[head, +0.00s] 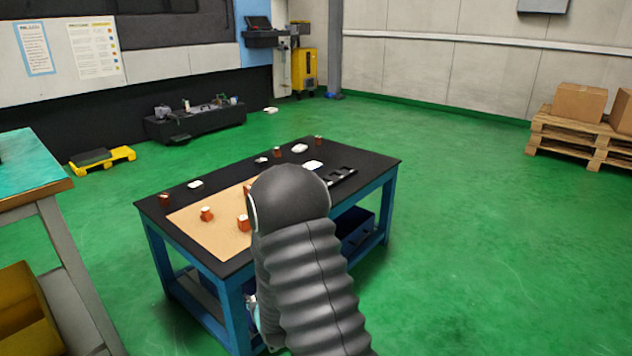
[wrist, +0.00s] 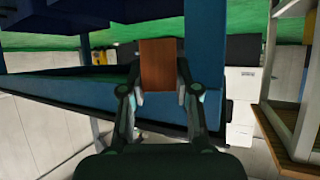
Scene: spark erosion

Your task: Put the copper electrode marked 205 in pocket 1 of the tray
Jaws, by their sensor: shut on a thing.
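My gripper (wrist: 161,93) is shut on a copper electrode (wrist: 157,62), a plain orange-brown block between its two fingertips in the wrist view. No number can be read on the side that shows. In the head view my dark arm hides the gripper and the held electrode. The black tray (head: 346,180) lies at the right end of the black table top, partly hidden behind my arm. Its pocket numbers cannot be read. Other copper electrodes stand on the table, such as one on the tan mat (head: 207,214) and one at the left corner (head: 164,200).
The blue-legged table (head: 160,213) stands ahead, with several small white items (head: 299,148) on its top. A teal-topped bench (head: 30,165) stands at left. A pallet with boxes (head: 570,130) is at far right. The green floor (head: 470,230) right of the table is clear.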

